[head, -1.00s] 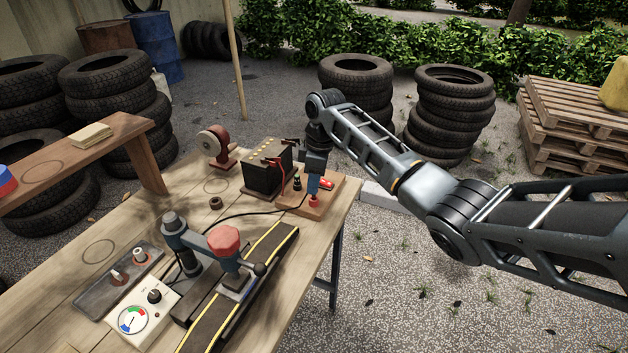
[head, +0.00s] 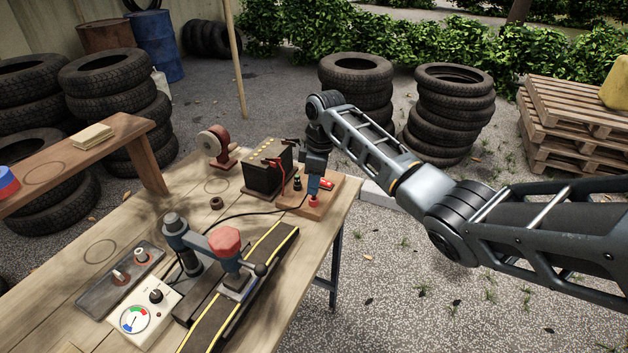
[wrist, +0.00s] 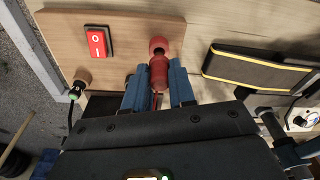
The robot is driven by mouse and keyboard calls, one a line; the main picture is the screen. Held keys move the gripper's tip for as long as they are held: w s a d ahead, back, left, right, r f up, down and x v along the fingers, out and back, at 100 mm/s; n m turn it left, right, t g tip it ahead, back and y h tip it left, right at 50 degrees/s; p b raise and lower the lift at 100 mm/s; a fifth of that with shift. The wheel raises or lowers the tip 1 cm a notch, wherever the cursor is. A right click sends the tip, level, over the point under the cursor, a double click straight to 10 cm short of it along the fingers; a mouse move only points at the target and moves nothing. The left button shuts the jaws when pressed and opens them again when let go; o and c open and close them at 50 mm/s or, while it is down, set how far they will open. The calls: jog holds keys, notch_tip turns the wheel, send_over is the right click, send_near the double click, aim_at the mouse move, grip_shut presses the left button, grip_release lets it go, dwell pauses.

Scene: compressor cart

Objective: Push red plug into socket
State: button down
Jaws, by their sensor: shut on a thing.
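The red plug (wrist: 158,72) is between the blue fingers of my gripper (wrist: 160,85), which is shut on it. Its front end is at the red socket (wrist: 158,45) in the wrist view, lined up with it. I cannot tell how deep it sits. In the head view my gripper (head: 314,190) points down over the red socket (head: 313,203) on the wooden board (head: 297,206). The plug is hidden there by the fingers.
A red rocker switch (wrist: 97,42) and a black plug (wrist: 78,88) with a cable share the board. A black battery (head: 265,172) with clamps stands just left. A belt track (head: 270,245) lies nearer on the table. The ground right of the table is open.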

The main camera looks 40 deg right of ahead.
jog(key=shift+f+b, duration=0.75)
jog(key=shift+f, duration=0.55)
dwell(1.6)
jog(key=c, duration=0.9)
grip_release()
jog(key=shift+o, duration=0.6)
jog(key=o, duration=0.4)
jog(key=shift+r+p, duration=2.3)
jog(key=shift+r, duration=1.2)
